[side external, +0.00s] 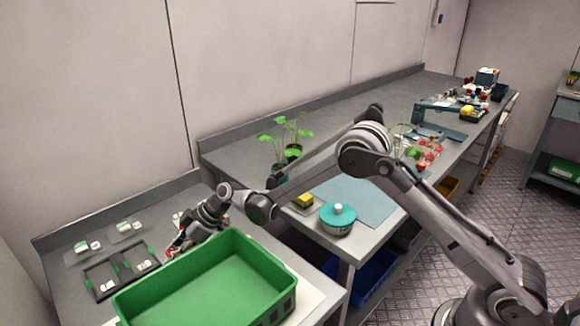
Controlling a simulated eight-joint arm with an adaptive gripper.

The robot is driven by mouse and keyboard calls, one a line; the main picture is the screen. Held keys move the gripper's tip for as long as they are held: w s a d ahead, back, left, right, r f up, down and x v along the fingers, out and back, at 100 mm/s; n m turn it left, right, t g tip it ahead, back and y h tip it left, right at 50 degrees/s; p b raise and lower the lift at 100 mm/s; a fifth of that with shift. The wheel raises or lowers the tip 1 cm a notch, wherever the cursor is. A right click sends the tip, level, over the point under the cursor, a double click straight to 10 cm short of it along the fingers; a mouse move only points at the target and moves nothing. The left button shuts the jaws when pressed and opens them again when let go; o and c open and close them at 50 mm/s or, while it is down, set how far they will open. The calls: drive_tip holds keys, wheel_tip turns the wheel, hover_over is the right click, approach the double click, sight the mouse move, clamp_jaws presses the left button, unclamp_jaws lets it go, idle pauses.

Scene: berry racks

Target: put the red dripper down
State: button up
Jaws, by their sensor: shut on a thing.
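My gripper (181,245) is low over the left grey bench, just behind the far left wall of the green crate. It is shut on a small red thing, which I take to be the red dripper (185,236). The fingers cover most of it and it is too small to see clearly. I cannot tell whether it touches the bench.
The empty green crate (262,262) stands in front of my gripper. A black tray (97,290) and small white pieces (83,246) lie to the left. A teal-lidded bowl (337,222), yellow sponge (303,200) and potted seedlings (293,152) stand on the right bench.

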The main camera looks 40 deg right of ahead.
drive_tip(key=shift+f, duration=0.15)
drive_tip(key=o, duration=0.7)
drive_tip(key=shift+o, duration=0.2)
